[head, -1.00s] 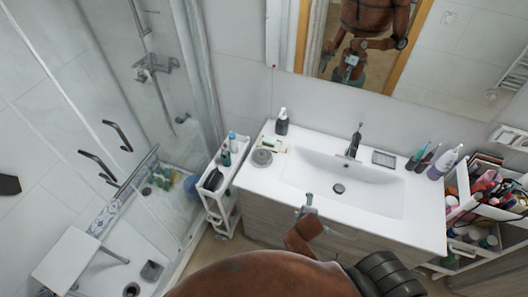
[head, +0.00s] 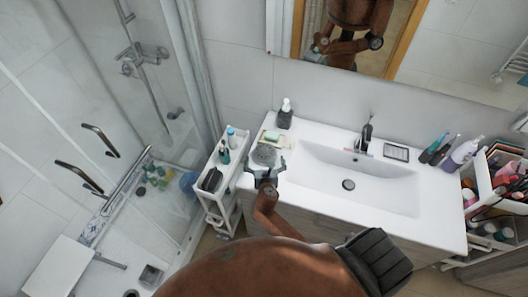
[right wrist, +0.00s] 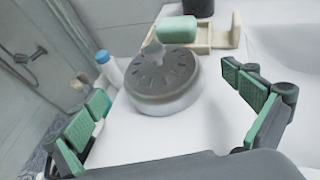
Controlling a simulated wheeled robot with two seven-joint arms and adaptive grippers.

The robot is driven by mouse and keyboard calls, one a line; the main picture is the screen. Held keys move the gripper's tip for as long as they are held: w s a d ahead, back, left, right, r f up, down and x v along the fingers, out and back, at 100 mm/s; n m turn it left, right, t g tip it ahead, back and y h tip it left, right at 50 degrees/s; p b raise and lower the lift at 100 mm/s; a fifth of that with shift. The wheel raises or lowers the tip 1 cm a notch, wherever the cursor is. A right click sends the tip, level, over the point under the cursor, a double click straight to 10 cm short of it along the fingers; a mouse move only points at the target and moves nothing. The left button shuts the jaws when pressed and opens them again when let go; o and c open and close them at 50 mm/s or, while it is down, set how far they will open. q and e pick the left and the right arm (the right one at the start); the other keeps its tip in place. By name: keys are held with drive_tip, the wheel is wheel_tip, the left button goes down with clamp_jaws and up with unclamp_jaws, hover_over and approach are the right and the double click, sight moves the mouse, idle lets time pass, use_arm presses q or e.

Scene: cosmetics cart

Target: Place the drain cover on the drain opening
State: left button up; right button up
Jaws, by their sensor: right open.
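The drain cover (head: 264,154) is a round grey disc with slots and a raised knob, lying on the white counter left of the basin. It shows larger in the right wrist view (right wrist: 165,80). My right gripper (head: 266,168) is open at the cover's near side. In the right wrist view its green-padded fingers (right wrist: 165,88) stand wide apart, left and right of the cover, without gripping it. A dark round drain opening (head: 131,293) shows at the bottom edge in the shower tray, partly cut off. My left gripper is not in view.
A soap dish with green soap (head: 271,135) and a dark dispenser (head: 285,117) stand just behind the cover. A white slim cart (head: 222,178) stands between counter and shower. A white seat (head: 63,268) and a grey container (head: 150,275) are on the shower side.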

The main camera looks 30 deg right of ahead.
sight(265, 155)
drive_tip(key=shift+x, duration=2.25)
drive_tip(key=shift+w+d+f, duration=0.15)
drive_tip(key=shift+w+d, duration=0.1)
drive_tip(key=shift+w, duration=0.1)
drive_tip(key=c, duration=0.8)
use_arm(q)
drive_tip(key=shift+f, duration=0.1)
use_arm(e)
drive_tip(key=c, duration=0.6)
drive_tip(key=shift+o, duration=0.2)
